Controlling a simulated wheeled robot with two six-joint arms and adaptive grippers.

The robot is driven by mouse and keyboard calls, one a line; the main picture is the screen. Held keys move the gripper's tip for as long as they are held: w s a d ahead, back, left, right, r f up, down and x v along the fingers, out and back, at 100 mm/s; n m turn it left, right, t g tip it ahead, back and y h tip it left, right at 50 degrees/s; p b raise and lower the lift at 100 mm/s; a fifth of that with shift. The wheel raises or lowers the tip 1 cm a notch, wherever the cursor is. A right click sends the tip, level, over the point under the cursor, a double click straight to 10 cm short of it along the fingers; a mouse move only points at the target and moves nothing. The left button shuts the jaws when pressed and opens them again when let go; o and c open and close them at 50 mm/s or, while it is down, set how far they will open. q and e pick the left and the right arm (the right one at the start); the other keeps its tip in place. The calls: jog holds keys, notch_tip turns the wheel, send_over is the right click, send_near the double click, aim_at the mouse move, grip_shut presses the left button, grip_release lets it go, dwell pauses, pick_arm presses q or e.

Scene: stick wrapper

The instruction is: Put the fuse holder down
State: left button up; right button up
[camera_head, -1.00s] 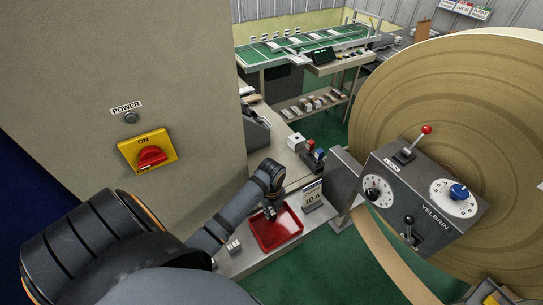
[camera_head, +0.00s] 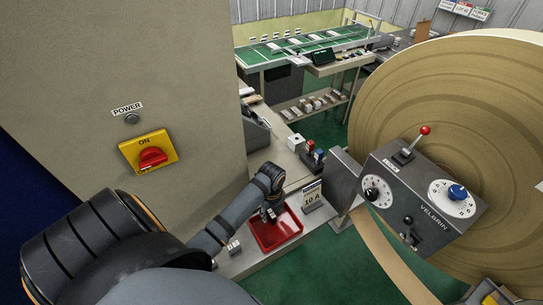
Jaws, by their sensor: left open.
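My left gripper (camera_head: 268,213) is open and points down over the left part of a red tray (camera_head: 284,240) on the narrow bench. The gripper is small and dark, and I cannot tell whether its fingertips touch the tray. I cannot make out a fuse holder for certain. A small pale block (camera_head: 234,247) lies on the bench just left of the tray. A box labelled 10 A (camera_head: 312,197) stands right behind the tray. My right gripper is not in view.
A tall cabinet with a red and yellow power switch (camera_head: 150,154) fills the left. A grey control box (camera_head: 425,203) and a large brown paper roll (camera_head: 450,100) stand at the right.

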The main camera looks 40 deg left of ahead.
aim_at(271, 214)
pick_arm(q)
notch_tip(271, 214, up, 11)
jog(key=shift+r, duration=0.15)
dwell(0.5)
